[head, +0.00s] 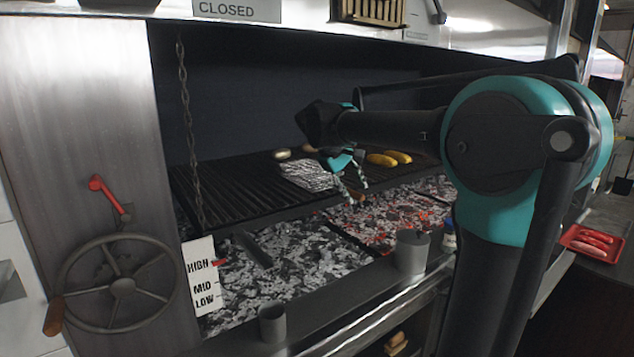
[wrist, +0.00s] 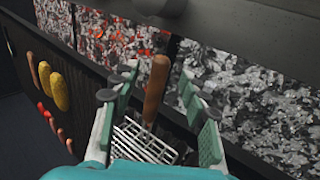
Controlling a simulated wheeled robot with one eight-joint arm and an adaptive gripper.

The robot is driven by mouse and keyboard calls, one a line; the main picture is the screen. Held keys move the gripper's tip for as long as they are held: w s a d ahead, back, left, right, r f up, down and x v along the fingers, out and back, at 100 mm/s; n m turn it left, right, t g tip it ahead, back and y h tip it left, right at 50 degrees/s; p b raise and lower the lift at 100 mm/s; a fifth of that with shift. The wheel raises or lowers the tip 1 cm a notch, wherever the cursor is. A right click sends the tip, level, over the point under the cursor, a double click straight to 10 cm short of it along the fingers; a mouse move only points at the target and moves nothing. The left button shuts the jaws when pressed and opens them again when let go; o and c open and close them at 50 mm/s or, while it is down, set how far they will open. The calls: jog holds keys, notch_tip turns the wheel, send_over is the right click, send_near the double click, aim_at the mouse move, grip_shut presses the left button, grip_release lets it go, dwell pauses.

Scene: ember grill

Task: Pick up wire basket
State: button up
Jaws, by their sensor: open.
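The wire basket (head: 308,175) lies on the dark grill grate in the head view, a flat silvery mesh. In the wrist view, the mesh of the wire basket (wrist: 148,144) shows between my gripper's fingers, with its brown handle pointing up the picture. My gripper (wrist: 157,88) is open, with one pair of finger tips on each side of the handle and visible gaps to it. In the head view, my gripper (head: 353,190) hangs just right of the mesh, over the grill's front edge. My arm hides part of the grill there.
Yellow corn cobs (head: 389,158) lie on the grate behind my gripper. Red-glowing coals (head: 385,222) and grey ash lie below the grate. A grey metal cup (head: 412,251) stands on the front ledge. A chain (head: 188,130) hangs at the left. A red tray (head: 592,243) is at the far right.

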jog(key=shift+x, duration=1.25)
jog(key=shift+c, duration=0.6)
grip_shut()
